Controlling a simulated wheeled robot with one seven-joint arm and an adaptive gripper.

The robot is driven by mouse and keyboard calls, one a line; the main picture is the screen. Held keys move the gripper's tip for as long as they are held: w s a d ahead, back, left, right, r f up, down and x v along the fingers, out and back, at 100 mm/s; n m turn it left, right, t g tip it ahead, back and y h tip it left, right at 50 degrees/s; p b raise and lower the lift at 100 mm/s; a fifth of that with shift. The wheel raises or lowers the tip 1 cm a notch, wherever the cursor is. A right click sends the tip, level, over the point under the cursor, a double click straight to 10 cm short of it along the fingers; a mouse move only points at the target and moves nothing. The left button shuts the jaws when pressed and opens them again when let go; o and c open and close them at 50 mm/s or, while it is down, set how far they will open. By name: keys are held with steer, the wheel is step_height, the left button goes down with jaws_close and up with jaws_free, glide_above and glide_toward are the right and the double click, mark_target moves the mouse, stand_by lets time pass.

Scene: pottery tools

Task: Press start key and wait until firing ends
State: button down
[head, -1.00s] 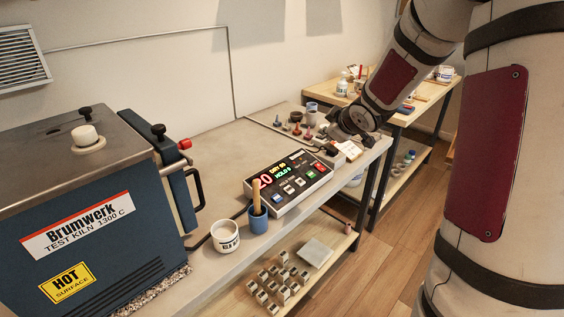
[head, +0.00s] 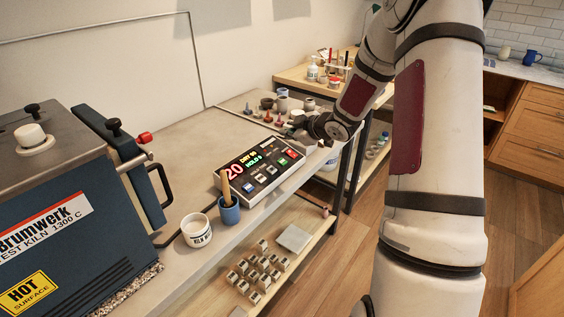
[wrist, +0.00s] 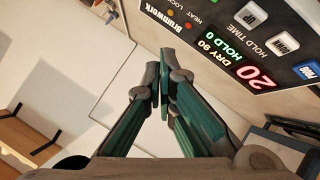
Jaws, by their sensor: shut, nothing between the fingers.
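The kiln controller (head: 262,183) is a dark panel in a light case on the bench, with a lit readout (head: 235,172) and several keys. The wrist view readout (wrist: 252,72) shows 20, DRY 90 and HOLD 0; the green key is out of that view. My gripper (wrist: 161,85) is shut and empty, apart from the panel. In the head view it is at the controller's far end, partly hidden.
The blue test kiln (head: 75,235) with a HOT SURFACE sign and a black handle stands at left. A white tub (head: 196,230) and a blue cup (head: 229,214) with a wooden tool stand before the controller. Small pots and coloured cones (head: 268,116) stand behind it.

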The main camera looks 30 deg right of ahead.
steer(key=b, duration=0.7)
glide_above(283, 164)
step_height(283, 164, down, 7)
steer(key=shift+s+d+f, duration=0.1)
steer(key=shift+f, duration=0.65)
stand_by(0.5)
steer(key=shift+w+f+b, duration=0.2)
steer(key=shift+f+b, duration=0.15)
steer(key=shift+f, duration=0.05)
steer(key=shift+w+f, duration=0.1)
steer(key=shift+f, duration=0.25)
stand_by(0.6)
steer(key=shift+r, duration=0.15)
steer(key=shift+s+r+p, duration=0.25)
steer(key=shift+r+p, duration=0.35)
steer(key=shift+r, duration=0.05)
steer(key=shift+s+d+r+p, duration=0.1)
steer(key=shift+s+r+p, duration=0.1)
steer(key=shift+r+p, duration=0.6)
steer(key=shift+s+r+p, duration=0.15)
steer(key=shift+r+p, duration=0.55)
steer(key=shift+r, duration=0.1)
steer(key=shift+s+d+r+p, duration=0.1)
steer(key=shift+s+r+p, duration=0.1)
steer(key=shift+r+p, duration=0.6)
